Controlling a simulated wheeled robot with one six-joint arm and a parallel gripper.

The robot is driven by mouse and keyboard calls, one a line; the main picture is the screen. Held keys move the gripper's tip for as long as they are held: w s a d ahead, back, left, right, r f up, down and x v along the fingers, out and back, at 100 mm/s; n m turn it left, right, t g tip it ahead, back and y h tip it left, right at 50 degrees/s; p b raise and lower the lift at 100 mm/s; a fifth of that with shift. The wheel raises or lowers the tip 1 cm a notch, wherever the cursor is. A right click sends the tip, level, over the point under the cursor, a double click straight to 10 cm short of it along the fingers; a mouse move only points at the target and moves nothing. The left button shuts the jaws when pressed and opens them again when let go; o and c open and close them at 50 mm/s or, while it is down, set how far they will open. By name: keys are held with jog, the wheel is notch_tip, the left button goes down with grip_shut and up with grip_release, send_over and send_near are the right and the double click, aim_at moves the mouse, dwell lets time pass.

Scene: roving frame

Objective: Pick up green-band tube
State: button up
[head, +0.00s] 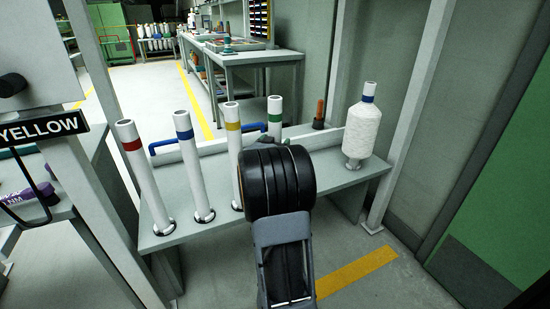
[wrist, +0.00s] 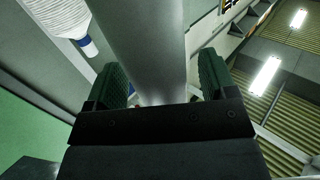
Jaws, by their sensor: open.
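The green-band tube (head: 275,114) stands upright at the back of a grey bench, a white tube with a green band near its top. My arm hides its lower part in the head view. My gripper (wrist: 161,82) is open, with its two dark green fingers apart on either side of a pale tube (wrist: 146,45) in the wrist view. No band shows there, but its place fits the green-band tube. I see gaps beside the tube and no clear contact.
Yellow-band (head: 233,150), blue-band (head: 194,165) and red-band (head: 146,175) tubes stand upright on the bench (head: 180,237) to the left. A wound white bobbin (head: 362,130) with a blue band stands at the right. A blue handle (head: 166,148) and an orange-brown peg (head: 319,114) are behind.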

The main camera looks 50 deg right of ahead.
jog(key=shift+c, duration=0.2)
jog(key=c, duration=1.3)
jog(key=shift+c, duration=0.2)
